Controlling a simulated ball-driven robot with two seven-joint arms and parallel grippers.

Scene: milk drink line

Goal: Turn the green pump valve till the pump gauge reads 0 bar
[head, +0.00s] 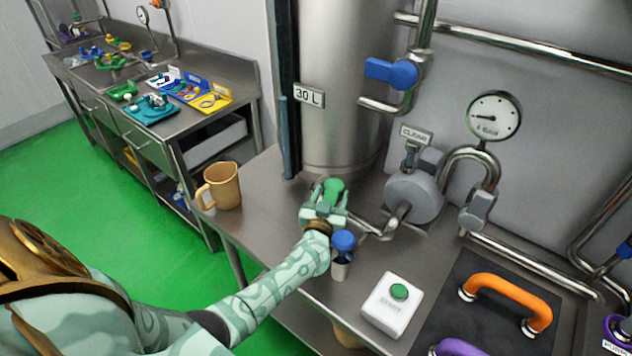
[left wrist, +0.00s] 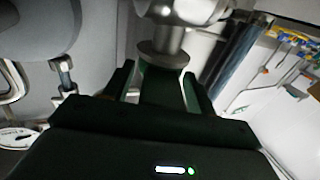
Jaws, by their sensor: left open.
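The green pump valve (head: 333,187) is at the near foot of the steel tank. My left gripper (head: 324,207) is at it, with its fingers open on either side. In the left wrist view the dark green handle (left wrist: 163,88) lies between my fingers, below a steel stem (left wrist: 163,54), with a gap showing on each side. The round pump gauge (head: 494,116) stands above the grey pump (head: 413,195). Its needle points left; the numbers are too small to read. My right gripper is not in view.
A blue-topped knob (head: 343,241) stands close to my left wrist. A white box with a green button (head: 393,304), an orange handle (head: 510,293) and a tan jug (head: 221,186) are on the steel counter. A blue valve (head: 391,72) is on the pipe above. The counter between jug and gripper is clear.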

